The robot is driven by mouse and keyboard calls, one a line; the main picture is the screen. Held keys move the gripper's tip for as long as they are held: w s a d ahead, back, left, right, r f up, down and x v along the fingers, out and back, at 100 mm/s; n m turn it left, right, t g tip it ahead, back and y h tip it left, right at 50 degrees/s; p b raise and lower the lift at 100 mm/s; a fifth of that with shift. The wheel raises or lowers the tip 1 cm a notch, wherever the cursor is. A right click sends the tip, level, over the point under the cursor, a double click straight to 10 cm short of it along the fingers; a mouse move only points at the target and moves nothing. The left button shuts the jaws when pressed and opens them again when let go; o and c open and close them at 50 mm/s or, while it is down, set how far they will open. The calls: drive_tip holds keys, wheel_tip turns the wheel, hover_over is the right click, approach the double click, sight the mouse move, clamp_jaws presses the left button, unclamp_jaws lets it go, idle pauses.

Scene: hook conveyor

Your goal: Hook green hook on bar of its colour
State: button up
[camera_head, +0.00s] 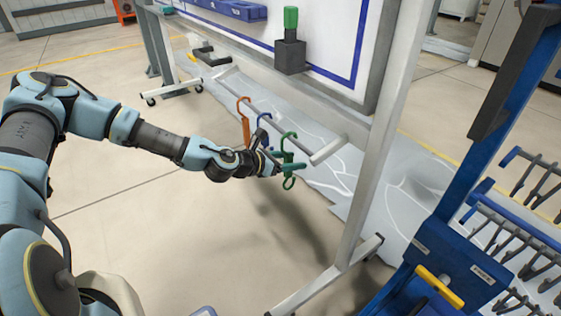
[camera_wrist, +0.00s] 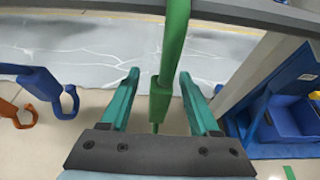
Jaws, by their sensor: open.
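A green hook (camera_head: 288,150) hangs on a grey rail (camera_head: 285,125) below the whiteboard, with a blue hook (camera_head: 262,128) and an orange hook (camera_head: 243,120) to its left. In the wrist view the green hook (camera_wrist: 172,60) runs between the teal fingers of my gripper (camera_wrist: 158,78). Gaps show on both sides, so my gripper is open around it. In the head view my gripper (camera_head: 281,163) is at the hook's middle, over its lower part. No green bar can be made out.
A blue rack (camera_head: 450,255) with dark prongs and blue bars (camera_head: 525,228) stands at the right. The whiteboard stand's upright (camera_head: 375,150) lies between it and the hooks. A green-topped dark block (camera_head: 290,45) is on the board. Open floor lies in front.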

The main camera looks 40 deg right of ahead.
drive_tip(key=shift+x, duration=0.75)
drive_tip(key=shift+c, duration=0.2)
clamp_jaws()
drive_tip(key=c, duration=0.6)
unclamp_jaws()
clamp_jaws()
drive_tip(key=shift+r+b, duration=0.1)
drive_tip(key=shift+b, duration=1.15)
